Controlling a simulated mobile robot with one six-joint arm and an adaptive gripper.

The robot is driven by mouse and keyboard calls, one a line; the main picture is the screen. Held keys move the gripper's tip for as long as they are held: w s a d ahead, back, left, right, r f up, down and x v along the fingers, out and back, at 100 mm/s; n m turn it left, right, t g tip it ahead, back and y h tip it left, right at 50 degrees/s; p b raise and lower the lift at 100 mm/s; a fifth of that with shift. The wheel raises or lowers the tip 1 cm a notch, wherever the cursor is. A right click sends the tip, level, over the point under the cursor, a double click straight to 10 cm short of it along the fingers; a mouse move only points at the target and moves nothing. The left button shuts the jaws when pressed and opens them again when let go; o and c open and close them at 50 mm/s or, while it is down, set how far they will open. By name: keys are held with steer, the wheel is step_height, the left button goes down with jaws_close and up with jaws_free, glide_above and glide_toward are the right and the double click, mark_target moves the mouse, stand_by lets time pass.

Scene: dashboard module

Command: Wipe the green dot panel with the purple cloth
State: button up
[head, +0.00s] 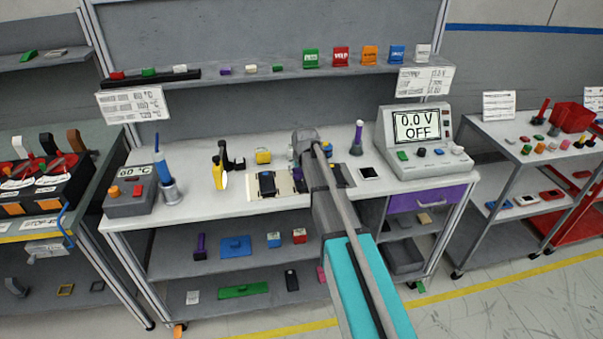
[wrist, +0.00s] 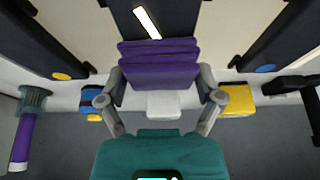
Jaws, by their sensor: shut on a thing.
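The purple cloth (wrist: 158,64) is a folded, layered pad between the two fingers of my gripper (wrist: 164,78) in the wrist view. My gripper is shut on it, with a white block (wrist: 164,104) at the cloth's near side. A dark panel (wrist: 128,18) with a pale bright strip lies just beyond and partly under the cloth. No green dot shows on it; part of it is hidden. I cannot tell if cloth and panel touch. Dark panels with an orange dot (wrist: 61,76) and a blue dot (wrist: 265,68) lie to either side.
A yellow block (wrist: 236,101) and a blue-and-yellow block (wrist: 94,98) flank the gripper. A purple-handled tool (head: 356,138) stands upright on the workbench (head: 200,205). A black-and-yellow tool (head: 219,170) stands left, and the display unit (head: 417,128) stands right.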

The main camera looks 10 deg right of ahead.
steer(key=shift+f, duration=0.2)
steer(key=shift+s, duration=0.15)
stand_by(0.4)
steer(key=shift+s+r, duration=0.15)
steer(key=shift+s, duration=1.75)
steer(key=shift+r+p, duration=2.95)
steer(key=shift+r, duration=0.05)
steer(key=shift+r, duration=0.1)
steer(key=shift+r+p, duration=1.45)
steer(key=shift+p, duration=0.1)
